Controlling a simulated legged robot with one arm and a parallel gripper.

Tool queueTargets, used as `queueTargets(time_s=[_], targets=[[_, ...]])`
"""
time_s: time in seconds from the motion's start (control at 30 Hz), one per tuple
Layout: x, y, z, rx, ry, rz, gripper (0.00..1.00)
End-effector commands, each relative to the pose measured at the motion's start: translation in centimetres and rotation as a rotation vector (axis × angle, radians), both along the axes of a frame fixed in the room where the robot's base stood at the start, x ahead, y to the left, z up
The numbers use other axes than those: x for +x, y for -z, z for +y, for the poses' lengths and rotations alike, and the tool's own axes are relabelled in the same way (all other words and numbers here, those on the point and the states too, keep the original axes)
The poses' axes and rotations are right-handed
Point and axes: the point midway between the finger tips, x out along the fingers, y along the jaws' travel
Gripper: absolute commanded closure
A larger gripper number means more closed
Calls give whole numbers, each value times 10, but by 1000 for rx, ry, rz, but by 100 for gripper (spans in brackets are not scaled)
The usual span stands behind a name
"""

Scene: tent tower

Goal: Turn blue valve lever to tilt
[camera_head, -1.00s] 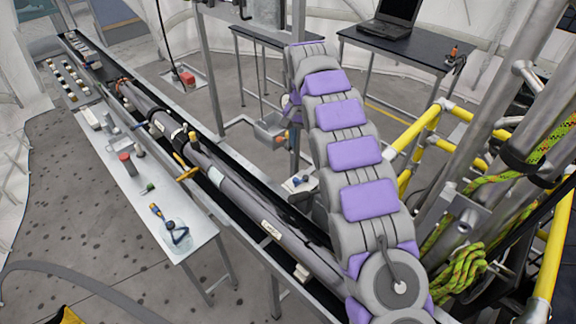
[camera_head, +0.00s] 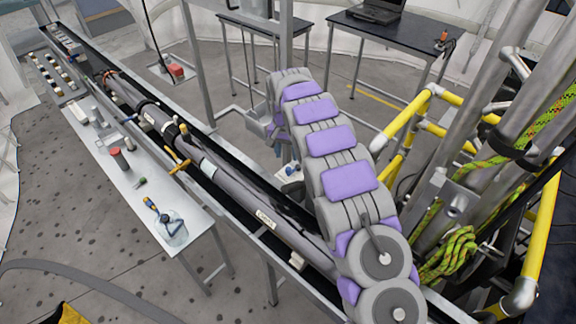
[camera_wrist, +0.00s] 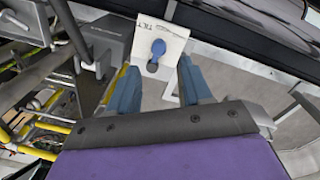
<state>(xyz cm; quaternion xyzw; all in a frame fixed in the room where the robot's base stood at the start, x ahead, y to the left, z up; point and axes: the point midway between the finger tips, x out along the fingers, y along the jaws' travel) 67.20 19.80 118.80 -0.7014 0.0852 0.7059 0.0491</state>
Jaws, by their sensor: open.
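The blue valve lever (camera_wrist: 157,50) is small and rounded, and stands on a white panel (camera_wrist: 172,36) with dark marking in the wrist view. Its narrow end points up in that picture, at a dark round base. My gripper (camera_wrist: 159,68) is open, with one blue-grey finger on each side below the lever. The lever shows in line with the gap between the fingers; whether they touch it I cannot tell. In the head view my arm covers most of the gripper, and the lever cannot be made out there.
A long bench with a grey pipe (camera_head: 215,175) runs diagonally on the left. A narrow white table (camera_head: 160,195) with small items lies beside it. Yellow railings (camera_head: 400,125) and green rope (camera_head: 452,255) are close on the right. A dark table (camera_head: 395,38) with a laptop stands behind.

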Motion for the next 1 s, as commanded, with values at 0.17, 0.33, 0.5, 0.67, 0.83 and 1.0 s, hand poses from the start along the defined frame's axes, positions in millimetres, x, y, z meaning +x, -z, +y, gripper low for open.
queueTargets(time_s=[0.17, 0.33, 0.5, 0.67, 0.83, 1.0], targets=[[-2, 34, -3, -1, 0, 4, 51], [-2, 57, -5, 0, 1, 2, 51], [-1, 68, -5, 3, 1, -2, 51], [-1, 71, -5, 3, 1, -3, 51], [-1, 71, -5, 2, 1, -1, 53], [-1, 70, -5, 2, 1, -1, 69]])
